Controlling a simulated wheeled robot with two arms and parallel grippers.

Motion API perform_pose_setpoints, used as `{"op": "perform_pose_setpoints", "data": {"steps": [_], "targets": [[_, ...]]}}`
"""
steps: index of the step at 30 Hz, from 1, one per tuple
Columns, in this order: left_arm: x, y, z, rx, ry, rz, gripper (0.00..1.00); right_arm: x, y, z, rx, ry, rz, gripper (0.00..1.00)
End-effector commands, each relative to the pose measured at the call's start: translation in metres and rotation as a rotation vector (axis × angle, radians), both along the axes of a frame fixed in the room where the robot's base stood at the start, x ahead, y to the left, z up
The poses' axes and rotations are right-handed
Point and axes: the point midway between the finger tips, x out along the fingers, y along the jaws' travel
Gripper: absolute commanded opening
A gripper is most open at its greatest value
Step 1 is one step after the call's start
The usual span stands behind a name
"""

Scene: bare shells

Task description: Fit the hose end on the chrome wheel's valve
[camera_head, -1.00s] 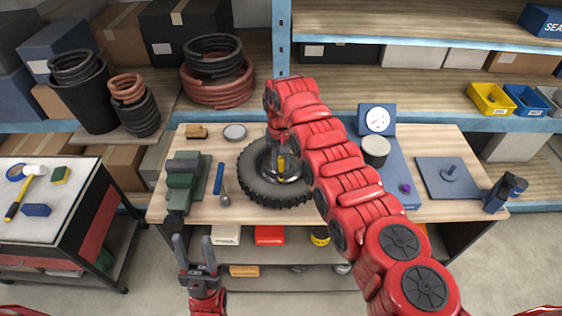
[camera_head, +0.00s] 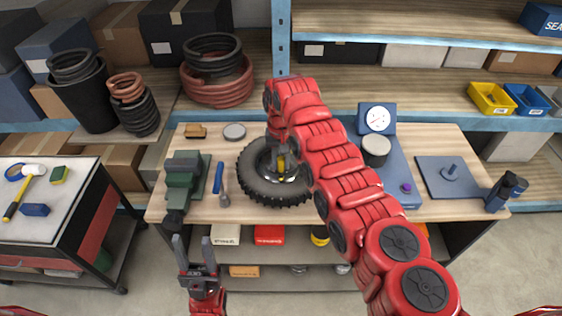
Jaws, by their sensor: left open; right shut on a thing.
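The wheel with a black tyre (camera_head: 247,186) and a chrome hub lies flat on the wooden workbench (camera_head: 310,212). My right arm reaches across the bench from the lower right. Its gripper (camera_head: 281,165) points down over the hub and is shut on a small yellow and dark piece, likely the hose end (camera_head: 281,171). The arm partly hides the wheel's right side. I cannot make out the valve or whether the piece touches it. My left gripper (camera_head: 195,240) is open and empty, in front of the bench's left front edge.
A green vise-like block (camera_head: 183,178), a blue-handled hammer (camera_head: 221,184) and a round tin (camera_head: 234,131) are left of the wheel. A blue gauge unit (camera_head: 377,118) stands at the back right. A blue plate with a peg (camera_head: 450,174) lies at the right.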

Motion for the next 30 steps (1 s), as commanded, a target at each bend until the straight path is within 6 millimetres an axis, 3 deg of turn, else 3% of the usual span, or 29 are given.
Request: {"op": "perform_pose_setpoints", "data": {"steps": [14,30], "targets": [[0.000,0.000,-0.013,0.000,0.000,0.000,0.50,0.001,0.001,-0.012,0.000,-0.001,0.001,0.00],[0.000,0.000,-0.014,0.000,0.000,0.000,0.50,0.001,0.000,-0.013,0.000,-0.001,0.000,0.00]]}}
